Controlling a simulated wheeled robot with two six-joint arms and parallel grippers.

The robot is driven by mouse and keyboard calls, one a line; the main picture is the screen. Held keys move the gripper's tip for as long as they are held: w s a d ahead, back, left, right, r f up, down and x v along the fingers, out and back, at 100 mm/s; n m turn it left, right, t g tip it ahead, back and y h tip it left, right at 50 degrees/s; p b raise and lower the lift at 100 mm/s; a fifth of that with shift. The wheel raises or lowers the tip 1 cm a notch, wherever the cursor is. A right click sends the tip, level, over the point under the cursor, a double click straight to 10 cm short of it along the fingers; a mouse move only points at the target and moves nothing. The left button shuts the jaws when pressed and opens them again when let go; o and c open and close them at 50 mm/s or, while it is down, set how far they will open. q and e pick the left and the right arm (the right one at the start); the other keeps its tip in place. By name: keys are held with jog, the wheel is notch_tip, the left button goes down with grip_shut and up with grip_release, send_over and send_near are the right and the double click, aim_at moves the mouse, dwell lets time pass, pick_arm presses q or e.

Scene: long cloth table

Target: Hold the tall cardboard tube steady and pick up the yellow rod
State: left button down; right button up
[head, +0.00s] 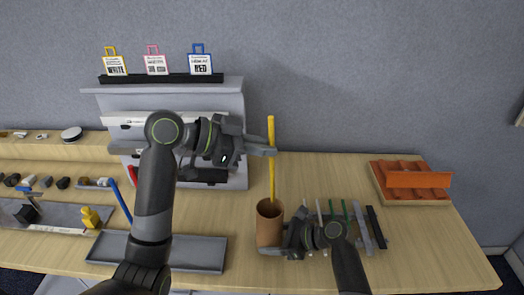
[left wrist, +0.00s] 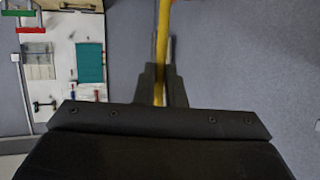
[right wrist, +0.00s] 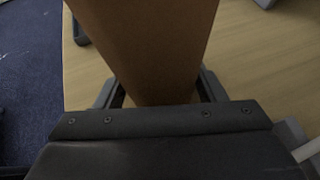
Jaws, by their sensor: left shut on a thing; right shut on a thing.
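The tall cardboard tube (head: 269,226) stands upright on the table, brown and open at the top. My right gripper (head: 272,250) is shut on its lower part; the tube also fills the upper middle of the right wrist view (right wrist: 150,45). The yellow rod (head: 271,180) stands nearly vertical, its lower end at the tube's mouth and its upper end well above. My left gripper (head: 268,148) is shut on the rod at its upper half; the rod also shows between the fingers in the left wrist view (left wrist: 161,60). The rod's lowest end is hidden by the tube's rim.
Several thin tools (head: 345,225) lie right of the tube. An orange tray-like object (head: 418,181) sits at the back right. A grey tray (head: 190,256) lies at the front left, and a grey rack (head: 235,120) stands behind my left arm. The table's right front is clear.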

jog(key=o, duration=0.8)
jog(key=shift+o, duration=0.2)
jog(key=shift+d, duration=0.1)
